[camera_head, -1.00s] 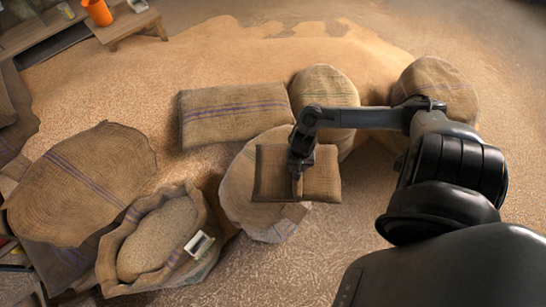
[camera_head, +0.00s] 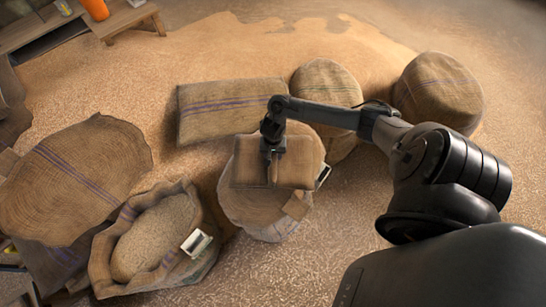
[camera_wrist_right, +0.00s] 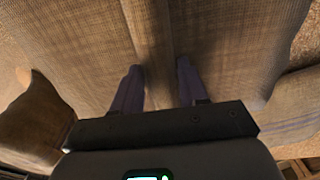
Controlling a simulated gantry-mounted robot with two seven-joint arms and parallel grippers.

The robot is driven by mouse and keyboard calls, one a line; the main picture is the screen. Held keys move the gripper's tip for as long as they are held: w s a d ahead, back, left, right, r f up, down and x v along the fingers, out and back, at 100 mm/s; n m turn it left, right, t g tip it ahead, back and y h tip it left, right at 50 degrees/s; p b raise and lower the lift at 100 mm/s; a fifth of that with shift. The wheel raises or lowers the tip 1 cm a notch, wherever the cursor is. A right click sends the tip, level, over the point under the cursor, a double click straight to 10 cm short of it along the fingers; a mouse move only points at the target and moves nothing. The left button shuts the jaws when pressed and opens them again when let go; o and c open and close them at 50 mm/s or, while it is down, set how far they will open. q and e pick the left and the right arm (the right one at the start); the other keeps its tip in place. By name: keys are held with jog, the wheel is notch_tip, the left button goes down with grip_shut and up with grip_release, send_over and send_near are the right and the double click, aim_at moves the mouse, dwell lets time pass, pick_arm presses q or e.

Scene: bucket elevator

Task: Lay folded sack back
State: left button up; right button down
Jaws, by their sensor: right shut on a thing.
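A folded brown sack (camera_head: 247,168) is over a pale round sack (camera_head: 243,208) in the middle of the head view. My right gripper (camera_head: 272,178) reaches in from the right and is shut on the folded sack near its middle. In the right wrist view the gripper's two fingers (camera_wrist_right: 160,82) straddle a raised fold of the sack cloth (camera_wrist_right: 95,45). I cannot tell whether the folded sack touches the round sack below. My left gripper is not in view.
A flat striped sack (camera_head: 215,105) lies behind, with full sacks (camera_head: 326,90) (camera_head: 438,88) to its right. An open grain sack (camera_head: 150,240) with a pale box-like item (camera_head: 196,243) and a large round sack (camera_head: 70,185) are left. Grain covers the floor.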

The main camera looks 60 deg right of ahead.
aim_at(273, 158)
notch_tip(273, 158, down, 4)
jog(key=shift+r+b, duration=0.2)
jog(key=shift+b, duration=0.55)
jog(key=c, duration=0.6)
grip_release()
jog(key=shift+f, duration=0.1)
